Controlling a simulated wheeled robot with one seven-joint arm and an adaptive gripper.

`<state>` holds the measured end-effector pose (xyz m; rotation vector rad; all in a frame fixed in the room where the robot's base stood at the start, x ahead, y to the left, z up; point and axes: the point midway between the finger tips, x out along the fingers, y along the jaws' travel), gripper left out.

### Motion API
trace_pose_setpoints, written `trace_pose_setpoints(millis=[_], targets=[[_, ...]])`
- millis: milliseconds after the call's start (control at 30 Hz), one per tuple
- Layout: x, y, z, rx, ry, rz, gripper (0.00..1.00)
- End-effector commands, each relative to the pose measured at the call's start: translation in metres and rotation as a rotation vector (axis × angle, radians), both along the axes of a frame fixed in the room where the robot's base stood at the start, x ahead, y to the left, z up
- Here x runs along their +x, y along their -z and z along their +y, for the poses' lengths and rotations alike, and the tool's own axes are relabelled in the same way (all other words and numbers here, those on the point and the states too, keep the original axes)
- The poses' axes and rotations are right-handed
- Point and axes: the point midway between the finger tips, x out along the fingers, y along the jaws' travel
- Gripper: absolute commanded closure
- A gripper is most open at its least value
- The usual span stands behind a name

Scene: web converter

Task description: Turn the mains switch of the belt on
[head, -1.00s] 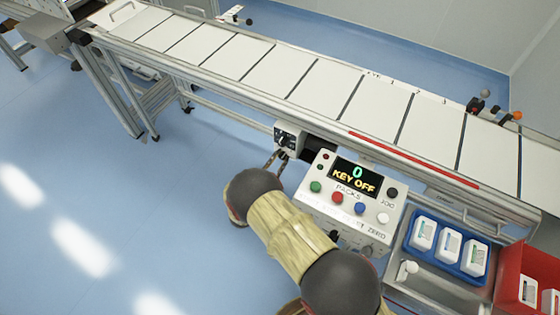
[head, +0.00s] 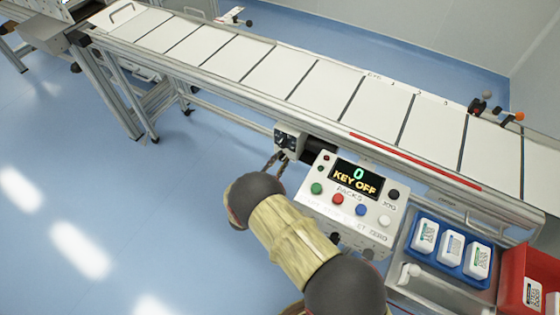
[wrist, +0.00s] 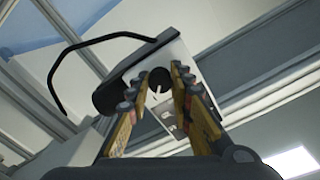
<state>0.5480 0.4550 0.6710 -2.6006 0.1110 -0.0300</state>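The mains switch is a grey box (head: 292,143) under the near edge of the conveyor belt (head: 265,76), left of the control panel. In the wrist view its pale face (wrist: 178,123) carries a round black knob (wrist: 160,76) with a light pointer mark. My gripper (head: 281,158) is at the front of the box in the head view. In the wrist view my gripper (wrist: 158,84) has its two fingers apart, one on each side of the knob. I cannot tell whether either finger touches it. My fingers partly hide the box face.
The control panel (head: 318,203) has coloured buttons, and its display (head: 355,179) reads "0" and "KEY OFF". A blue tray (head: 418,257) of white packs and a red bin (head: 513,262) stand at the right. In the wrist view a black cable (wrist: 62,62) loops beside the box. Open floor lies left.

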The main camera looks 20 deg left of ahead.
Motion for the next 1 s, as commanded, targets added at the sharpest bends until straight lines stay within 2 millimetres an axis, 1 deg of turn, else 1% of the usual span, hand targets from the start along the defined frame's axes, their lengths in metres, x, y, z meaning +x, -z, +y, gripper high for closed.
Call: trace_pose_setpoints(millis=[33, 333, 667, 767, 867, 1000], targets=[[0.000, 0.000, 0.000, 0.000, 0.000, 0.000, 0.76], [0.000, 0.000, 0.000, 0.000, 0.000, 0.000, 0.60], [-0.003, 0.000, 0.000, -0.001, -0.001, 0.000, 0.60], [-0.012, 0.000, 0.002, -0.001, -0.002, 0.000, 0.60], [-0.028, 0.000, 0.004, -0.001, -0.004, 0.000, 0.60], [-0.058, 0.000, 0.007, -0.002, -0.004, 0.000, 0.60]])
